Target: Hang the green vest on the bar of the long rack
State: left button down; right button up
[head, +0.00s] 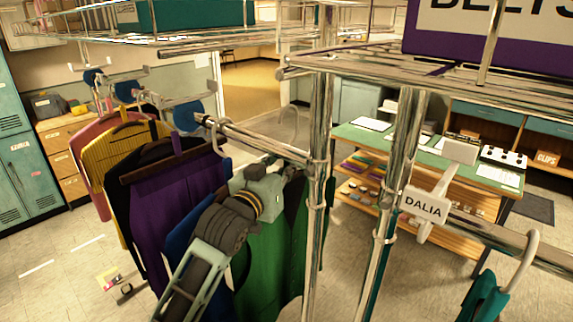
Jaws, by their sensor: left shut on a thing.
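The green vest (268,255) hangs upright in the lower middle, beside the front rack post. My left gripper (266,180) is shut at the top of the vest, holding it by its hanger, which is mostly hidden. A pale hook (291,112) rises above the bar behind the gripper; I cannot tell whether it rests on the bar. The rack's bar (255,138) runs from the back left to the front post, just above the gripper. My arm covers part of the vest and of a blue garment (178,240). My right gripper is not in view.
Metal posts (319,200) stand right of the vest. A DALIA tag (423,205) and a teal garment (484,300) are on the right bar.

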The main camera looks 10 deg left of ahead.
pick_arm(q)
jog(key=shift+s+a+r, duration=0.1)
jog(key=shift+s+a, duration=0.5)
jog(key=shift+s, duration=0.3)
jog(key=shift+s+a, duration=0.55)
jog(key=shift+s, duration=0.35)
jog(key=shift+s+a+b, duration=0.3)
jog(key=shift+s+a, duration=0.25)
jog(key=shift+s, duration=0.3)
jog(key=shift+s+a+b, duration=0.25)
jog(key=shift+s+a, duration=0.25)
jog(key=shift+s, duration=0.3)
jog(key=shift+f+b, duration=0.85)
jog(key=shift+f, duration=0.85)
jog(key=c, duration=1.5)
grip_release()
jog(key=shift+o, duration=0.2)
jog(key=shift+f, duration=0.15)
jog(key=o, duration=0.5)
jog(key=shift+s, duration=0.1)
